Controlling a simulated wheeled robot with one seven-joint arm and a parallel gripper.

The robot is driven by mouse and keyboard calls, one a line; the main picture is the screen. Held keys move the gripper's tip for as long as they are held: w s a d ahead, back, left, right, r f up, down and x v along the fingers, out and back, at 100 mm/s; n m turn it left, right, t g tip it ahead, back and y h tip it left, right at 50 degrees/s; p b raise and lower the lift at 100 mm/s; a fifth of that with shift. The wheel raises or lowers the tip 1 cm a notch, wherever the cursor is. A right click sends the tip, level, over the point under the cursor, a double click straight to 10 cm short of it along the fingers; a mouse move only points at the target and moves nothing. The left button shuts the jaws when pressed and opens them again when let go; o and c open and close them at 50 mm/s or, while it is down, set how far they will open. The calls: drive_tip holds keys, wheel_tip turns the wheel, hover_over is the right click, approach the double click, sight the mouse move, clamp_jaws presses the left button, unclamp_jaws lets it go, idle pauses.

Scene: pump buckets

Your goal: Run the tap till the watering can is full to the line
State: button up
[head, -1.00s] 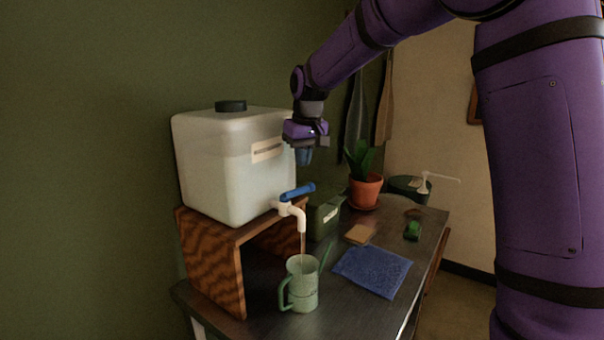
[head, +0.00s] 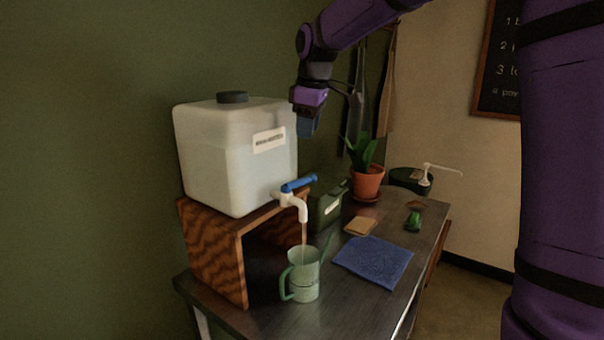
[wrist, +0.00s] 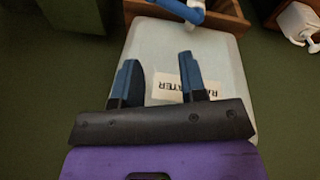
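The green watering can (head: 304,276) stands upright on the dark table under the white tap (head: 297,203). A thin stream runs from the spout down into the can. The tap's blue handle (head: 298,184) is turned sideways; it also shows at the top of the wrist view (wrist: 183,10). The water level and the line are too small to read. My gripper (head: 306,127) hangs in the air beside the upper part of the white water tank (head: 235,155), above and apart from the tap. In the wrist view its two blue fingers (wrist: 158,80) are spread with nothing between them.
The tank sits on a wooden stand (head: 212,250). A green box (head: 327,208), a sponge (head: 361,225), a blue cloth (head: 374,261), a green object (head: 414,221) and a potted plant (head: 367,182) are on the table. A dark bucket with a pump (head: 409,179) stands behind.

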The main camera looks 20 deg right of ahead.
sight(301, 181)
drive_tip(key=f+n, duration=0.3)
drive_tip(key=f, duration=0.1)
drive_tip(key=a+f+n, duration=0.1)
drive_tip(key=f+n, duration=0.7)
drive_tip(key=shift+w+a+f, duration=0.1)
drive_tip(key=shift+a+f, duration=0.1)
drive_tip(key=shift+f, duration=0.15)
clamp_jaws()
